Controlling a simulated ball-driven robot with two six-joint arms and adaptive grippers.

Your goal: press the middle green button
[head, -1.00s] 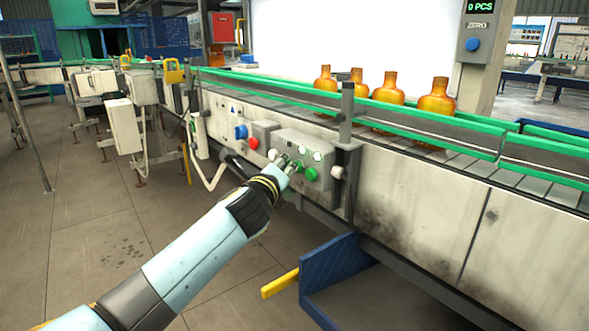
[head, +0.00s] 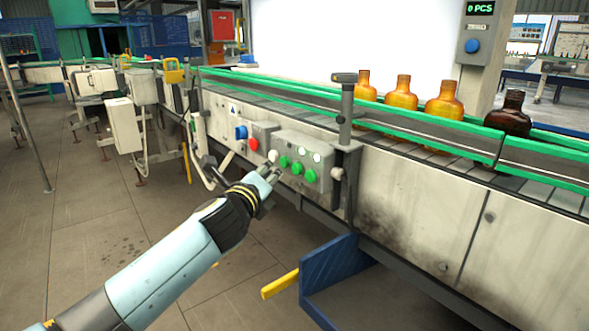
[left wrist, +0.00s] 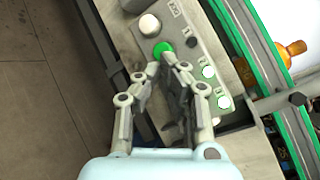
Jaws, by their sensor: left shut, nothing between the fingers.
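The control box (head: 290,148) on the conveyor's side has three green buttons in a row. The middle green button (head: 297,168) lies between the left green button (head: 284,161) and the right green button (head: 310,176). My left gripper (head: 270,174) is shut and empty, a little left of and below the green buttons, apart from the middle one. In the left wrist view, my gripper's fingertips (left wrist: 174,64) are near one green button (left wrist: 162,49); the fingers hide the other green buttons. My right gripper is not in view.
A white knob (head: 272,156) sits beside the green buttons, with a red button (head: 253,144) farther left. A sensor post (head: 345,115) stands right of the box. Amber bottles (head: 403,92) and one dark bottle (head: 510,115) stand on the conveyor. A blue frame (head: 330,262) juts out below.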

